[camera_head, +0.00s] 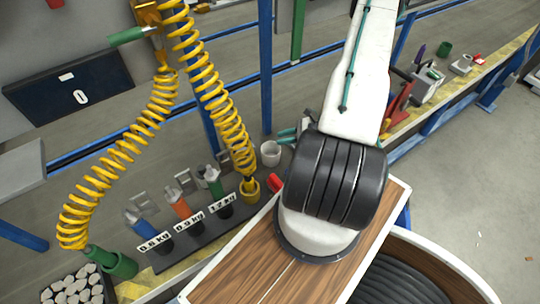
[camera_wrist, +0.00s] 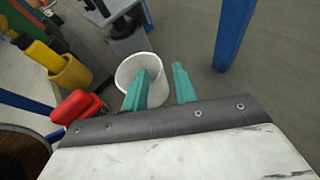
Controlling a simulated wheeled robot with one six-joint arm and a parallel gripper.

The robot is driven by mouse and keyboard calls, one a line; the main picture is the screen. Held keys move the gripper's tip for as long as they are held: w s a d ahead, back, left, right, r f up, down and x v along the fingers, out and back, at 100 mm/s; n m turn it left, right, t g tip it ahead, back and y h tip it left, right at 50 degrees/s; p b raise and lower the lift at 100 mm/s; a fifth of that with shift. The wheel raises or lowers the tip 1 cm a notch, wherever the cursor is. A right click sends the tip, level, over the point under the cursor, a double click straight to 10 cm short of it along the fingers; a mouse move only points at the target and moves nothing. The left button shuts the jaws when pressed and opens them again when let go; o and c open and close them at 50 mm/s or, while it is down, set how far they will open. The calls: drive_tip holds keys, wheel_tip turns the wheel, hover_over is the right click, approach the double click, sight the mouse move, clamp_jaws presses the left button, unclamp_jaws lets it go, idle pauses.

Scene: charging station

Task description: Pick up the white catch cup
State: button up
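The white catch cup (camera_head: 270,154) stands upright on the bench at the end of a dark rack, right of a yellow coiled hose. In the wrist view the cup (camera_wrist: 128,72) is left of centre with its mouth facing me. My gripper (camera_head: 284,136) has teal fingers, partly hidden by my wrist, just right of the cup. In the wrist view my gripper (camera_wrist: 159,70) is open. Its left finger overlaps the cup's mouth and its right finger is outside, right of the rim. I cannot tell whether either touches the cup.
A red object (camera_wrist: 77,108) and a yellow holder (camera_wrist: 70,72) are close left of the cup. A rack (camera_head: 205,226) labelled by weight holds several coloured tools. A blue post (camera_head: 265,70) rises behind the cup. A wooden-topped surface (camera_head: 250,262) lies in front.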

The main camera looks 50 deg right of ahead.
drive_tip(key=x, duration=0.4)
drive_tip(key=shift+s+f, duration=0.1)
drive_tip(key=shift+f, duration=0.1)
clamp_jaws()
